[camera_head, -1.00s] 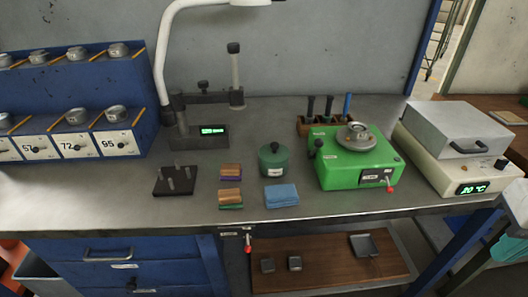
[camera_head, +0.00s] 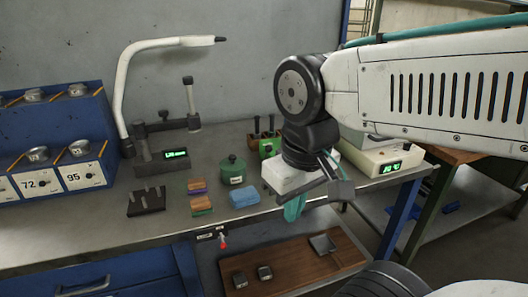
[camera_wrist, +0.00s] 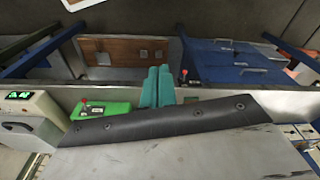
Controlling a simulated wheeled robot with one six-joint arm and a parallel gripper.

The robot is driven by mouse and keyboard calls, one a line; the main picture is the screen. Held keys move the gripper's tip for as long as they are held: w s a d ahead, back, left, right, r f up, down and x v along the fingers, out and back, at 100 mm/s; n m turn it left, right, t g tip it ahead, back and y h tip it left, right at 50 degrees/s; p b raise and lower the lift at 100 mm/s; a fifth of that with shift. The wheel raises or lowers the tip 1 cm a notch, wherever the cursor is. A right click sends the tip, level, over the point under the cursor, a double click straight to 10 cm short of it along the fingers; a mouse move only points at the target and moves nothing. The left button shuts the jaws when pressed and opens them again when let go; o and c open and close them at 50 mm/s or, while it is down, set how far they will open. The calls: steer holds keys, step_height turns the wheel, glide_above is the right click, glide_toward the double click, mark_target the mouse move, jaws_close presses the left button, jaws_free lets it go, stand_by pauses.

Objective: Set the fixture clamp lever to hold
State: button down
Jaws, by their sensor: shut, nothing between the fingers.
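A small red-knobbed lever (camera_head: 223,241) hangs at the front edge of the bench beside a small label; it also shows in the wrist view (camera_wrist: 183,75). Another red-knobbed lever (camera_wrist: 84,104) is on the green device (camera_wrist: 115,109). The labels are too small to read, so I cannot tell which is the fixture clamp lever.
A green round pot (camera_head: 232,171), a blue block (camera_head: 243,197) and stacked blocks (camera_head: 200,200) stand on the bench. A heater box with a green display (camera_head: 384,165) is at the right. A wooden shelf (camera_head: 290,272) lies below. Blue drawers (camera_head: 85,280) are at the left.

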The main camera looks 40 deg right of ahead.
steer(key=w+d+m+t, duration=0.3)
steer(key=w+d+m, duration=1.3)
steer(key=w+m, duration=0.2)
steer(key=shift+w+d+r+t+h, duration=0.35)
steer(key=shift+w+r+t, duration=0.1)
steer(key=shift+w, duration=0.15)
glide_toward(266, 156)
steer(key=shift+s+f, duration=0.25)
steer(key=shift+f, duration=0.65)
steer(key=shift+s+f, duration=0.2)
steer(key=shift+f, duration=0.65)
